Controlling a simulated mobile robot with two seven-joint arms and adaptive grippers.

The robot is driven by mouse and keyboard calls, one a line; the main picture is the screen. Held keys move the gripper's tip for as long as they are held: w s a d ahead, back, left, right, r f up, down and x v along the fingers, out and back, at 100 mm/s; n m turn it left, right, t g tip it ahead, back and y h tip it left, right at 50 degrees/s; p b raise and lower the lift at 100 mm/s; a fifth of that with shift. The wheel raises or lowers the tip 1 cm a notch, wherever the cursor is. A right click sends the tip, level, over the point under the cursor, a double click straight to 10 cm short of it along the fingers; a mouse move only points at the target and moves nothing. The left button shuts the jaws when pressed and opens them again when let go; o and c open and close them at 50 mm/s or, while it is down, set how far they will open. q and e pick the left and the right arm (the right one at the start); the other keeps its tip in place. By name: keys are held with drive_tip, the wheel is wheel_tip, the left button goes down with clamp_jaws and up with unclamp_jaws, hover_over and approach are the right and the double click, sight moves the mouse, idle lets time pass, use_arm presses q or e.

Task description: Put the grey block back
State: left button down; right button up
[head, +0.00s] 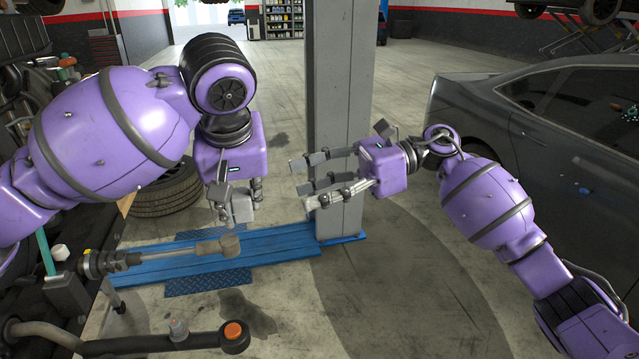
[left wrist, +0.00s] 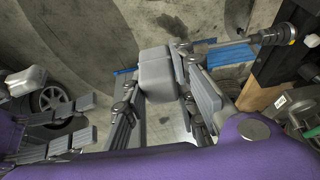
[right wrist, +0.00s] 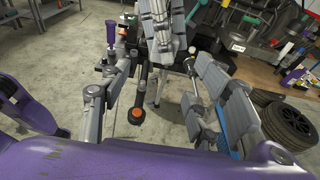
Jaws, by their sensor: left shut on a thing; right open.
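The grey block (head: 243,206) hangs in the fingers of my left gripper (head: 233,200), in the air to the left of the grey lift post. In the left wrist view the grey block (left wrist: 157,70) sits between the gripper's grey fingers, its upper part clear and its lower part partly covered. My right gripper (head: 322,182) is open and empty, in front of the post, its fingers pointing left towards the block but apart from it. In the right wrist view its fingers (right wrist: 165,105) are spread with nothing between them.
A cluttered workbench is at the left, with a tool (head: 165,257) sticking out over its edge and a bar with an orange end (head: 235,335). The lift post (head: 342,110) rises from a blue base (head: 215,255). Tyres (head: 168,195) lie behind my left arm. A dark car (head: 560,150) stands right.

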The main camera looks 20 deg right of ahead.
sight(251, 206)
drive_tip(key=x, duration=1)
drive_tip(key=shift+a, duration=0.4)
drive_tip(key=shift+s, duration=0.15)
drive_tip(key=c, duration=1.3)
use_arm(q)
drive_tip(key=c, duration=1.3)
unclamp_jaws()
drive_tip(key=shift+c, duration=0.2)
